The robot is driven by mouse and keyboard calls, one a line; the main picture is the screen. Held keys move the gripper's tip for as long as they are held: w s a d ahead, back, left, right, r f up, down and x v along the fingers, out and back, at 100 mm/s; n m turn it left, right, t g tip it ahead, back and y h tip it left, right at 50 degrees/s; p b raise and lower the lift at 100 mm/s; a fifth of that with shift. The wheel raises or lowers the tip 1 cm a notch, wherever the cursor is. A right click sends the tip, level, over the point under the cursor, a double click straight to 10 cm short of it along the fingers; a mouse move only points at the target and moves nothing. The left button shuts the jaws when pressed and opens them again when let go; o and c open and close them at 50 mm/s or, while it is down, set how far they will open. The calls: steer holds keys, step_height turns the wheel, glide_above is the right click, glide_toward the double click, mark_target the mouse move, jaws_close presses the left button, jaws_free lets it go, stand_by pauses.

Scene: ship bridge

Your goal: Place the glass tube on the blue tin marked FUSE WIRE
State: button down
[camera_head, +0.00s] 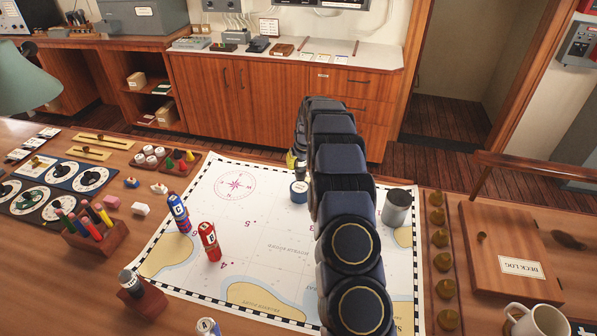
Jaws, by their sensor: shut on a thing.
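My arm comes up from the bottom of the view and hides most of my gripper (292,160). Only a dark and yellow part of the gripper shows, at the arm's left edge. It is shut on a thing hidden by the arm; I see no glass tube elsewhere. A small round blue tin (299,193) with a pale top stands on the chart, just left of the arm and nearer than the visible part of my gripper. Its lettering is too small to read. The gap between gripper and tin cannot be judged.
The chart (232,240) covers the table's middle. A blue marked cylinder (179,214) and a red one (209,242) stand on its left. A grey metal can (397,208) stands right of my arm. Brass weights (440,238), a deck log box (515,255) and a mug (538,320) are farther right.

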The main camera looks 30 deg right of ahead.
steer(key=shift+w+d+f, duration=0.3)
steer(key=shift+w+f, duration=0.3)
steer(key=shift+f, duration=0.15)
steer(key=shift+w+f, duration=0.1)
steer(key=shift+f, duration=1.5)
steer(key=shift+f, duration=0.1)
steer(key=c, duration=0.8)
jaws_free()
steer(key=v, duration=1.2)
steer(key=shift+r, duration=0.2)
